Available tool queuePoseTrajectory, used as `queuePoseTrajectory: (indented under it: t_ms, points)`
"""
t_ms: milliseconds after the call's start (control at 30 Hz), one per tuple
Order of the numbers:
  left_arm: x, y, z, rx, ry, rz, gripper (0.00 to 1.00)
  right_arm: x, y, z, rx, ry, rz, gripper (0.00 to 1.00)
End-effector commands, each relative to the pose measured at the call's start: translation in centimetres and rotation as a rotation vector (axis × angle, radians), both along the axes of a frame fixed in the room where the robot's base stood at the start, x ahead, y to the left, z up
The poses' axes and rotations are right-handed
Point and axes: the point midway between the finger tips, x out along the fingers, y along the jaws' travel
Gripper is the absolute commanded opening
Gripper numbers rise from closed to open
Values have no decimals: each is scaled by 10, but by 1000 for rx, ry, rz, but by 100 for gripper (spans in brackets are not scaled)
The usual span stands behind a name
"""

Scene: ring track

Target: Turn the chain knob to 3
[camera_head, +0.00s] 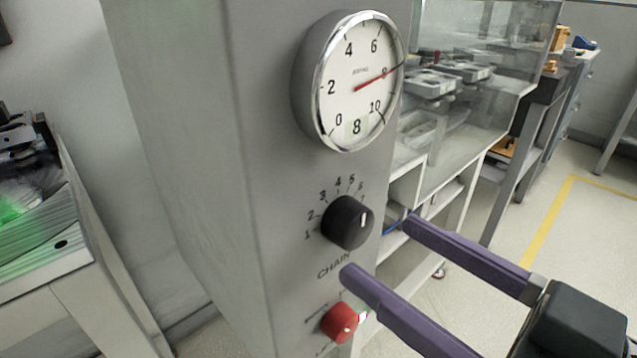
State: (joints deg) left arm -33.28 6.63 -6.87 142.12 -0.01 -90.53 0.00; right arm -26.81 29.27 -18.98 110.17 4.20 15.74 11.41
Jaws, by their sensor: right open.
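The black chain knob (347,222) sits on the front of a grey cabinet, above the word CHAIN. My right gripper (377,247) comes in from the lower right, open, with two purple fingers. One fingertip is right of the knob and the other below it; neither is seen to grip it. My left gripper is not in view.
A round gauge (349,82) above the knob has its red needle near 8. A red knob (339,322) sits below, close to the lower finger. A clear-walled enclosure (480,100) stands behind at right, and a white table (75,300) at left.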

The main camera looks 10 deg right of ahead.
Motion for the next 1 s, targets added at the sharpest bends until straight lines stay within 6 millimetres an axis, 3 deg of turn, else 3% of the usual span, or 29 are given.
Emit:
queuePoseTrajectory:
  t_ms: [200, 567, 1000]
  points:
    - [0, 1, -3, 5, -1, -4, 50, 23, 13, 0, -1, -2, 0, 81]
    - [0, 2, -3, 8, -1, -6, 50, 27, 16, 0, -1, 0, 1, 81]
    - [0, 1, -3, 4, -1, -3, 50, 27, 16, 0, -1, 0, 1, 32]
